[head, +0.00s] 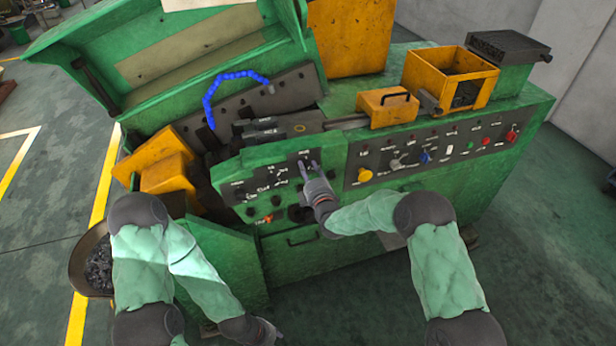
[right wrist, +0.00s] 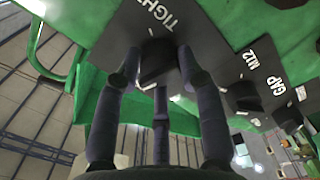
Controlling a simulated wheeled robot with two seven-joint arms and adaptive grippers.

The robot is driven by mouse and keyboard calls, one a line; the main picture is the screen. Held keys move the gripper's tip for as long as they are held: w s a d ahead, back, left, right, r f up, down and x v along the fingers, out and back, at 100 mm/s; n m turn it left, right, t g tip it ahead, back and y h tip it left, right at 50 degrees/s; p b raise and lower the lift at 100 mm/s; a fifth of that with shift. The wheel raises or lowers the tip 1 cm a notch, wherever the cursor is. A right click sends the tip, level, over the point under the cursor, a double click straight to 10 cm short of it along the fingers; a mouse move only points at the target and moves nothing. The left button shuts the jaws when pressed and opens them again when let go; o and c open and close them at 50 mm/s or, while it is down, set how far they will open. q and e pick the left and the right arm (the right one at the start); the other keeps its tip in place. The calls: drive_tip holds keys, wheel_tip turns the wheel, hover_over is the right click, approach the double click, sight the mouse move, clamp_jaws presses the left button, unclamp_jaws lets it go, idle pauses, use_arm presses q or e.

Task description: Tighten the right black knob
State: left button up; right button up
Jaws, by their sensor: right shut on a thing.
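The black knob (right wrist: 156,62) sits on a dark plate marked "TIGHT" in the right wrist view. My right gripper (right wrist: 158,75) has its fingers around this knob and is shut on it. In the head view my right gripper (head: 308,168) reaches the upper right of the green panel (head: 230,172), and its fingers hide most of the knob. Other black knobs (head: 250,211) sit lower left on the same panel. My left gripper (head: 268,333) is low at the bottom of the head view, away from the panel; its fingers are too unclear to read.
Right of my right gripper is a dark control strip (head: 435,152) with a yellow button (head: 365,175), switches and a red knob (head: 512,136). An orange bin (head: 420,76) stands on the machine top. A bowl of dark parts (head: 98,262) is at the left.

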drive_tip(key=m+b, duration=0.2)
drive_tip(key=b, duration=0.1)
drive_tip(key=m+b, duration=0.3)
drive_tip(key=b, duration=0.1)
drive_tip(key=m+b, duration=0.3)
drive_tip(key=shift+f, duration=0.3)
drive_tip(key=m+b, duration=0.8)
drive_tip(key=b, duration=0.1)
drive_tip(key=m+b, duration=0.2)
drive_tip(key=m, duration=0.1)
drive_tip(key=shift+b, duration=0.4)
drive_tip(key=shift+r+m+b, duration=0.2)
drive_tip(key=shift+m+b, duration=0.35)
drive_tip(key=shift+m, duration=0.25)
drive_tip(key=o, duration=1.1)
drive_tip(key=shift+o, duration=0.2)
drive_tip(key=shift+r, duration=0.1)
